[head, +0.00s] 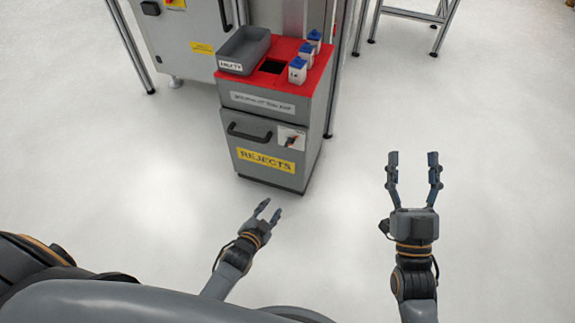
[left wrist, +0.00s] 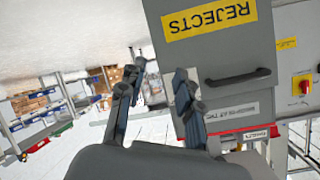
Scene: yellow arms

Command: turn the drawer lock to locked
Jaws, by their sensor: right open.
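The drawer lock (head: 291,139) is a pale plate with a small dark and red-orange knob on the grey cabinet front, right of the black drawer handle (head: 249,132). The knob looks slanted; its setting is too small to read. My left gripper (head: 270,209) is open and empty, low in front of the cabinet and apart from it. In the left wrist view its fingers (left wrist: 158,88) are spread, with the drawer front (left wrist: 228,60) upside down beyond; the lock is not clearly seen there. My right gripper (head: 413,156) is open and empty over bare floor, right of the cabinet.
The cabinet's red top (head: 272,82) carries a grey bin (head: 244,50) and several small white containers with blue lids (head: 298,71). A yellow REJECTS label (head: 266,161) is below the drawer handle. A larger machine (head: 190,40) stands behind. The floor in front is clear.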

